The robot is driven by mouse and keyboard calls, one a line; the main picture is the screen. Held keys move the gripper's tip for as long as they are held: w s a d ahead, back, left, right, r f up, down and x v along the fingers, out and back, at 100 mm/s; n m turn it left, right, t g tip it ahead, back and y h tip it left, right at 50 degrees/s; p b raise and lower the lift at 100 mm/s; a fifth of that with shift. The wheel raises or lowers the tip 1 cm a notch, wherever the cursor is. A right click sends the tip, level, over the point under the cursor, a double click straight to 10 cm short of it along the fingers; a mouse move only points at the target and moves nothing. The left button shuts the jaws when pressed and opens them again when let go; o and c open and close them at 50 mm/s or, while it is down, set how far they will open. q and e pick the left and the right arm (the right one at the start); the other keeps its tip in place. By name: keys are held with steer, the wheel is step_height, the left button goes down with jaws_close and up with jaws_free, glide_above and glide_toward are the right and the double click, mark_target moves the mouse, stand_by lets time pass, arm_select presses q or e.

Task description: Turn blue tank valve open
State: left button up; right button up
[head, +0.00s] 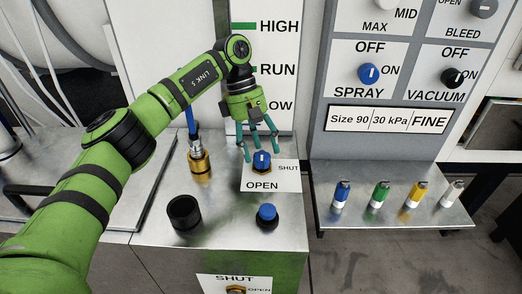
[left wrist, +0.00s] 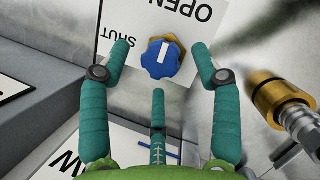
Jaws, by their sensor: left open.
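The blue tank valve (head: 262,160) is a blue lobed knob with a white line, on a brass base. Its white plate (head: 285,184) reads SHUT at its right and OPEN below it. In the head view the white line runs roughly up and down, in line with OPEN rather than SHUT. My left gripper (head: 261,148) is open, its teal fingers pointing down around the knob. In the left wrist view the knob (left wrist: 162,60) sits between the two side fingertips, with visible gaps; the third finger is below it. Contact is not visible. My right gripper is not in view.
A brass fitting (head: 200,165) on a blue hose stands left of the valve. A black cup (head: 184,212) and a blue-topped button (head: 267,214) are in front. Several coloured small bottles stand on the right shelf (head: 400,212). A panel with knobs (head: 369,74) rises behind.

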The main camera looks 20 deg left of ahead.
arm_select(q)
steer(key=v, duration=0.5)
steer(key=shift+r, duration=0.45)
